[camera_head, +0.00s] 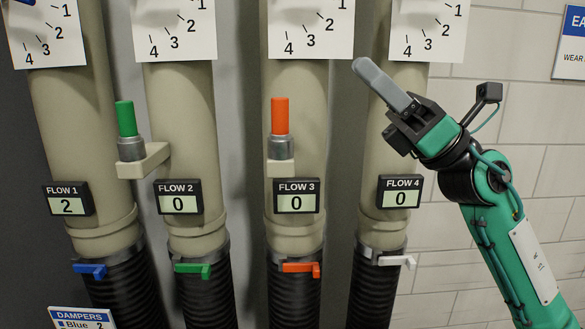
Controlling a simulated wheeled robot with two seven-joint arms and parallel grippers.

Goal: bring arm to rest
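My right arm comes in from the lower right in green and black. Its gripper (372,78) is raised in front of the upper part of the Flow 4 pipe (394,227). One grey finger shows, pointing up and to the left. The other finger cannot be made out, so its opening is unclear. I see nothing held in it. My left gripper is out of view.
Four pipes stand in a row with dial sheets above. The Flow 1 display (67,199) reads 2; Flow 2 (179,197), Flow 3 (297,196) and Flow 4 (400,192) read 0. A green-topped part (126,119) and an orange-topped part (280,117) stick out on brackets.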

